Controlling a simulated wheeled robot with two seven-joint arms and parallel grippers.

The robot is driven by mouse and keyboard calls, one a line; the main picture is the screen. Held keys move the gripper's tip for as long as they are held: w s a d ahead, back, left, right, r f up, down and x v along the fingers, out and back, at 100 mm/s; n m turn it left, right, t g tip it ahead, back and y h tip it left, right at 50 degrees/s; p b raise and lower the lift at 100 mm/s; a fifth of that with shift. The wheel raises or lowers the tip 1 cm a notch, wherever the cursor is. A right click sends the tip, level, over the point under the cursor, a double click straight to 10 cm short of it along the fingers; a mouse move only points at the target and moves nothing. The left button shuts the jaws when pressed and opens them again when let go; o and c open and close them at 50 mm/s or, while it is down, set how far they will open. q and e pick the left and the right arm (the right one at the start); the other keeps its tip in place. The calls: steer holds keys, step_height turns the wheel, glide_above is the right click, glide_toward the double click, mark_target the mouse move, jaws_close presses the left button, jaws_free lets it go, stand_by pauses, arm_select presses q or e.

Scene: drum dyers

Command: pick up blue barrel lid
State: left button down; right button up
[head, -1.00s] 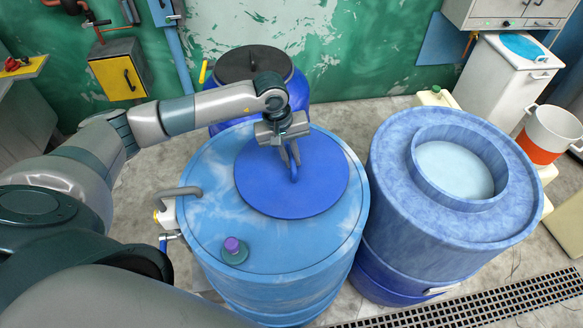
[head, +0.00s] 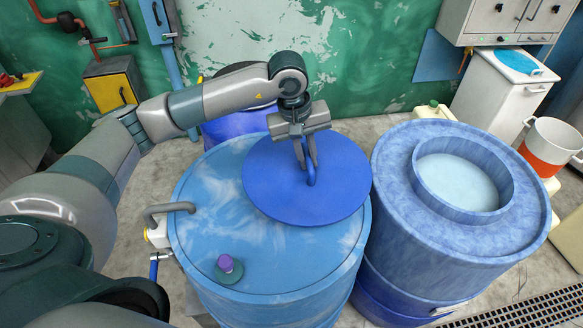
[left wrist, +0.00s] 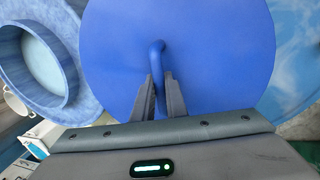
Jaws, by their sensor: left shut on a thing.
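The blue barrel lid (head: 275,188) is a flat, dark blue disc with an upright blue handle in its middle. In the head view it is above the top of the light blue barrel (head: 210,225), toward its back right. My left gripper (head: 309,180) is shut on the lid's handle from above. In the left wrist view the two fingers (left wrist: 162,100) sit on either side of the handle, and the lid (left wrist: 220,60) fills the middle. Whether the lid is clear of the barrel top all round is hard to tell. My right gripper is not in view.
A second blue barrel (head: 390,180) with a round open neck holding pale liquid stands at the right. Another blue barrel (head: 235,125) is behind my arm. A purple-capped fitting (head: 228,268) and a grey pipe handle (head: 168,208) stick up from the light blue barrel. A floor drain grate (head: 530,312) lies front right.

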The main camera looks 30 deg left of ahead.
arm_select(q)
steer(key=d+r, duration=0.1)
steer(key=d, duration=0.1)
steer(key=d+r+b, duration=0.1)
steer(key=d, duration=0.1)
steer(key=d+r+b, duration=0.1)
steer(key=d+r, duration=0.1)
steer(key=shift+w+d, duration=0.4)
steer(key=shift+r, duration=0.1)
steer(key=shift+r+p, duration=0.4)
steer(key=shift+r, duration=2.05)
steer(key=shift+s, duration=0.15)
